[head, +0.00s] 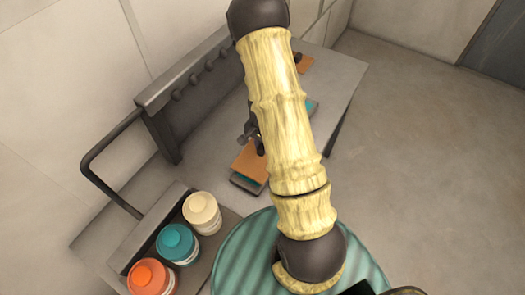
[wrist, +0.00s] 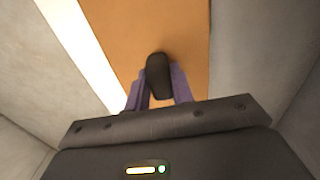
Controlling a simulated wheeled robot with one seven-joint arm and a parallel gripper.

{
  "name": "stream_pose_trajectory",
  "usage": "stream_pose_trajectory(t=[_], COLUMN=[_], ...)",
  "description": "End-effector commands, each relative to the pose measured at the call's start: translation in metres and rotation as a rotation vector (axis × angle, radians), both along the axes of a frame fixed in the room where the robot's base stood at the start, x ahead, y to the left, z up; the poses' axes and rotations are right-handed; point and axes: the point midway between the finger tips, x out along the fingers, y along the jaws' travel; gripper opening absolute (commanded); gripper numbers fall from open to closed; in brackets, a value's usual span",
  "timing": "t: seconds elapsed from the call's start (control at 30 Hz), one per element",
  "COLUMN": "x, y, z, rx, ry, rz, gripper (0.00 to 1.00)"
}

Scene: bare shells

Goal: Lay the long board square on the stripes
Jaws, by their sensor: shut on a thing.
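The long board is orange-brown. In the head view its near end (head: 251,160) shows left of my arm, and an orange-brown piece (head: 305,63), seemingly its far end, shows beyond the arm. My arm hides the middle. In the wrist view the board (wrist: 185,30) runs up the picture beneath my gripper (wrist: 160,85). The purple fingers are shut on a dark rounded grip (wrist: 159,75) over the board. A white stripe (wrist: 80,45) runs along the board's left side. I cannot tell whether the board touches the surface below.
Teal-and-dark edges (head: 313,106) show beside and under the board. The grey bench (head: 335,75) has a dark rail (head: 185,85) at its back. Orange, teal and cream jars (head: 202,212) stand front left. A round striped teal top (head: 240,255) is nearest.

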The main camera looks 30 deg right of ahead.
Motion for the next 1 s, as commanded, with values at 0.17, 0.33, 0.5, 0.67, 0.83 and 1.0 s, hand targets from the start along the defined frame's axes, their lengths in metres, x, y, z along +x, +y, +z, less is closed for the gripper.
stream_pose_trajectory(t=[0.17,0.33,0.5,0.67,0.83,1.0], x=[-0.002,0.0,0.0,0.0,0.0,0.0], y=[-0.001,0.001,0.003,0.002,0.001,0.001], z=[-0.023,-0.035,-0.035,-0.038,-0.038,-0.037], rx=[0.003,0.002,0.001,0.001,0.002,0.002], ry=[0.005,0.001,0.001,0.001,0.001,0.001], rz=[-0.005,-0.001,0.004,0.003,0.0,0.0], gripper=[0.0,0.0,0.0,0.0,0.45,0.45])
